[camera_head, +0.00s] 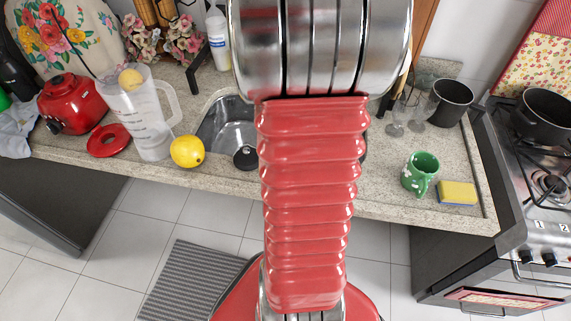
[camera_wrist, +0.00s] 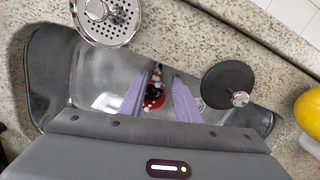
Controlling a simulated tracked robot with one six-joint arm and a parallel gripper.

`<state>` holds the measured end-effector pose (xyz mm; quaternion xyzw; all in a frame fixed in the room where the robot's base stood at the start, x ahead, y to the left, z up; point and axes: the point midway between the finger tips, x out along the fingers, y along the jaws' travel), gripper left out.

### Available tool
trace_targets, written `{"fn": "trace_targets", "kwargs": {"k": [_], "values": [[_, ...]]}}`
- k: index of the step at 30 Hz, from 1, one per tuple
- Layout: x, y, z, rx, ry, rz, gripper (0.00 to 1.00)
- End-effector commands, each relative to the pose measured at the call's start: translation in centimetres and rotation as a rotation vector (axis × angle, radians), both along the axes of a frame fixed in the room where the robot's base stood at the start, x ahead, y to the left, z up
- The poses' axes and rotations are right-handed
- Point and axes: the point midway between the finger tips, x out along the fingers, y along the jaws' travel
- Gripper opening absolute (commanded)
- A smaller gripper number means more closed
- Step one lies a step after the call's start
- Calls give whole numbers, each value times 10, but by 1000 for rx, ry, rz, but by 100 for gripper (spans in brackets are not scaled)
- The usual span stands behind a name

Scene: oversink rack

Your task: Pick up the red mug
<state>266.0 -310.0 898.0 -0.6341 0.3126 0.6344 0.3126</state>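In the wrist view, a small red thing with white spots and a dark inside, which looks like the red mug (camera_wrist: 154,101), shows in the metal sink (camera_wrist: 90,82). My gripper (camera_wrist: 158,82) points into the sink with its two purple fingers apart, one on each side of the mug in the picture. I see no finger touching it, though the gripper body hides the lower part of the view. In the head view my arm covers the middle of the sink, and neither the mug nor my gripper can be seen.
A sink strainer (camera_wrist: 105,14) and a black round stopper (camera_wrist: 229,85) lie near my gripper.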

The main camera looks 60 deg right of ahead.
Motion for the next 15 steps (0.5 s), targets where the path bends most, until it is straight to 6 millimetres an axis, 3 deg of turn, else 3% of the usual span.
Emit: {"fn": "trace_targets", "kwargs": {"k": [6,15], "values": [[0,0,-28,2,2,0,30],[0,0,-34,0,0,0,30]]}}
